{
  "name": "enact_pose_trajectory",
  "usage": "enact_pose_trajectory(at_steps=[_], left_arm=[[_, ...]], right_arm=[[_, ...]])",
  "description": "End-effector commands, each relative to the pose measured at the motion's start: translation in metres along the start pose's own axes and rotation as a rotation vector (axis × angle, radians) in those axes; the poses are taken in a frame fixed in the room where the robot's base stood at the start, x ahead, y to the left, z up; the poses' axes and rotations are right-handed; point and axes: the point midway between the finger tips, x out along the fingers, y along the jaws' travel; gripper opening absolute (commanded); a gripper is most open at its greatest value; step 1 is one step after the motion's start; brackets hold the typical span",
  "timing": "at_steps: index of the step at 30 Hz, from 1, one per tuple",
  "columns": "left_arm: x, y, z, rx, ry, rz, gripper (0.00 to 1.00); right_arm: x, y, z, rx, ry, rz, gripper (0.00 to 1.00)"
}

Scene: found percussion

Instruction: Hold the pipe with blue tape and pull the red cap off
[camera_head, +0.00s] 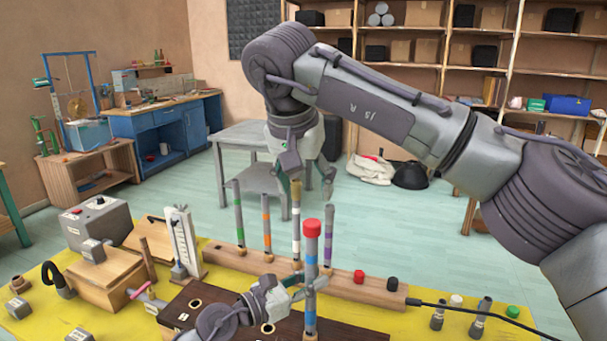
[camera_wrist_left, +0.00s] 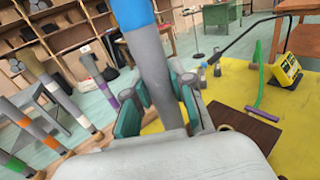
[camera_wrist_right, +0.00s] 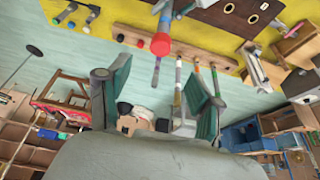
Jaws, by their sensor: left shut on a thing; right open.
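The pipe with blue tape (camera_head: 311,268) stands upright, grey with blue bands. A red cap (camera_head: 312,229) sits on its top end. My left gripper (camera_head: 308,288) is shut on this pipe below the cap. The left wrist view shows the pipe (camera_wrist_left: 155,75) between its pads, with a blue band above; the cap is out of that view. My right gripper (camera_head: 309,190) is open and empty, above and behind the cap in the head view. In the right wrist view the red cap (camera_wrist_right: 160,45) lies beyond the open fingers (camera_wrist_right: 157,85), apart from them.
A wooden rack (camera_head: 235,259) behind the held pipe holds upright pipes with green (camera_head: 239,222), orange (camera_head: 267,225), white and purple bands. Another red cap (camera_head: 359,277) and a black cap (camera_head: 392,284) sit on it. Capped pieces stand at right on the yellow mat (camera_head: 45,323).

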Motion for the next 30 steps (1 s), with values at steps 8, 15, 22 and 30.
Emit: enact_pose_trajectory(at_steps=[8, 15, 22, 30], left_arm=[[0.000, 0.000, 0.000, 0.000, 0.000, 0.001, 0.00], [0.000, 0.000, 0.000, 0.001, 0.000, 0.001, 0.00], [0.000, 0.000, 0.000, 0.000, 0.000, 0.001, 0.00], [0.000, 0.000, 0.000, 0.000, 0.000, 0.001, 0.00]], right_arm=[[0.056, 0.001, 0.001, -0.003, -0.003, 0.001, 0.65], [0.088, 0.000, 0.000, -0.003, -0.003, 0.000, 0.65], [0.097, 0.000, 0.000, -0.003, 0.000, -0.002, 0.65], [0.097, 0.000, 0.000, -0.004, 0.000, -0.002, 0.55]])
